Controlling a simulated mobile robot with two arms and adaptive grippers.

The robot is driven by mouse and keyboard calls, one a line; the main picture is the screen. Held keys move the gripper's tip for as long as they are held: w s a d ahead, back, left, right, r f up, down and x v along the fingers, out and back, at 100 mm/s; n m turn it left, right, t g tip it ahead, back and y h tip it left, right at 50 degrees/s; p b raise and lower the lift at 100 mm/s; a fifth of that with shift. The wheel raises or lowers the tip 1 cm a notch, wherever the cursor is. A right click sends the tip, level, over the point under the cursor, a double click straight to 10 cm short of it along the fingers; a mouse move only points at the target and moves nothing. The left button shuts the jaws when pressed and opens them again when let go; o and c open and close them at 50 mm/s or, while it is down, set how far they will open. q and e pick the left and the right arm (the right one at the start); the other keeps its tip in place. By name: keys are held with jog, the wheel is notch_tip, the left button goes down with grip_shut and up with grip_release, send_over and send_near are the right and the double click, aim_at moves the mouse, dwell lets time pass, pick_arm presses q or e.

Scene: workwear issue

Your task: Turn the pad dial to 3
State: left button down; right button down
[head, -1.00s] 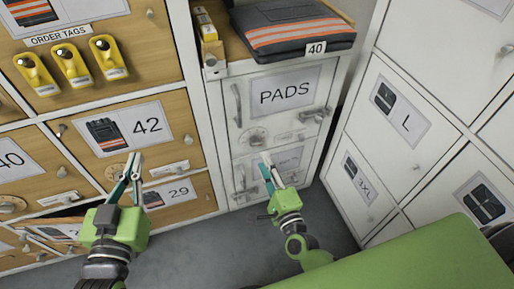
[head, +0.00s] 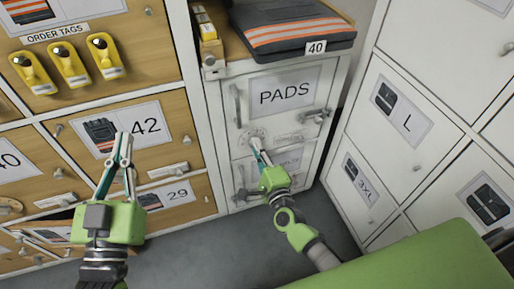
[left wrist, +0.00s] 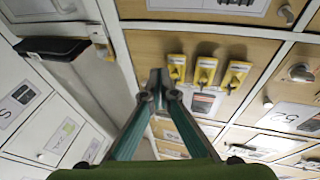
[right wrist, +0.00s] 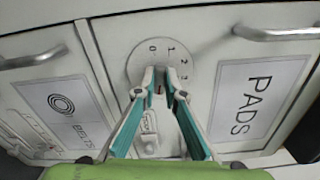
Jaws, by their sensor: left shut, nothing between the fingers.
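The pad dial (head: 248,134) is a round pale plate on the white cabinet, below and left of the PADS label (head: 284,92). In the right wrist view the dial (right wrist: 138,62) shows the numerals 0, 1, 2 and 3 along its upper and right edge. My right gripper (right wrist: 160,76) has its fingertips over the dial's middle, close together with a narrow gap. The tips hide the knob and its pointer, so its setting and any grip on it cannot be made out. My left gripper (head: 123,136) is shut and empty in front of the 42 drawer.
A BELTS drawer (right wrist: 62,108) sits below the PADS drawer, each with a bar handle. A folded dark garment with orange stripes (head: 295,32) lies on top of the cabinet. Yellow order tags (head: 70,62) hang at the left. White lockers (head: 400,120) stand close on the right.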

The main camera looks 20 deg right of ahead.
pick_arm(q)
jog(key=s+a+f+g+y+p, duration=0.15)
jog(key=f+g, duration=0.25)
jog(key=f, duration=0.4)
jog(key=s+a+f+g+y+p, duration=0.1)
jog(key=s+a+f+g+p, duration=0.1)
jog(key=f+g, duration=0.45)
jog(key=s+a+f+g+y+p, duration=0.1)
jog(key=s+a+f+g+p, duration=0.1)
jog(key=s, duration=0.5)
jog(key=s+a+f+g+y+p, duration=0.1)
jog(key=s+a+f+g+p, duration=0.1)
jog(key=s+f+g, duration=0.2)
jog(key=shift+s+a+f+n+p, duration=0.35)
jog(key=shift+s+f, duration=0.8)
jog(key=shift+s, duration=0.85)
pick_arm(e)
jog(key=shift+n, duration=7.8)
pick_arm(q)
jog(key=shift+d, duration=0.1)
